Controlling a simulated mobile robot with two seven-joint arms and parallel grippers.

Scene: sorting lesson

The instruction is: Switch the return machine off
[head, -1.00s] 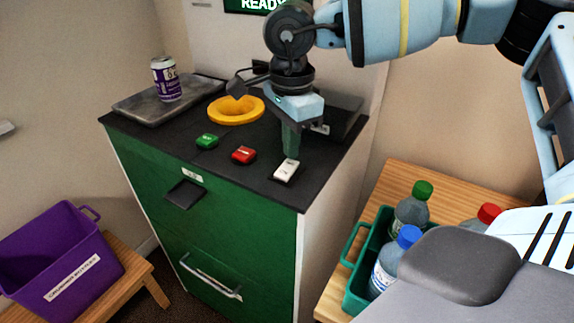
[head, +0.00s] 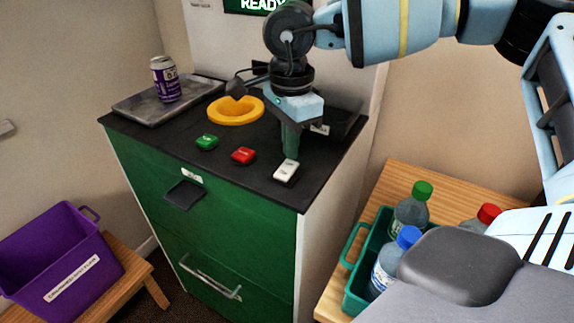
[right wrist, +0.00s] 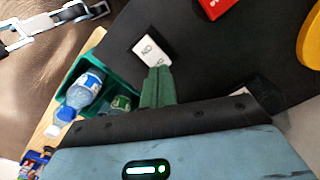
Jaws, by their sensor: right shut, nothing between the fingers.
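The return machine (head: 250,230) is a green cabinet with a black top. On its top, a white rocker switch (head: 286,170) sits near the front right corner, to the right of a red button (head: 243,155) and a green button (head: 207,142). A green sign reading READY (head: 256,5) shows on its back panel. My right gripper (head: 290,152) is shut and empty, pointing down with its green fingertips at the back edge of the switch. In the right wrist view the fingertips (right wrist: 157,75) are right beside the switch (right wrist: 149,50); I cannot tell if they touch. My left gripper is not in view.
A purple-and-white can (head: 165,80) stands on a grey tray (head: 130,108), with a yellow ring (head: 236,122) beside it. A purple crate (head: 50,255) is at left. A teal crate (head: 352,285) of bottles stands on a wooden table (head: 440,182) at right.

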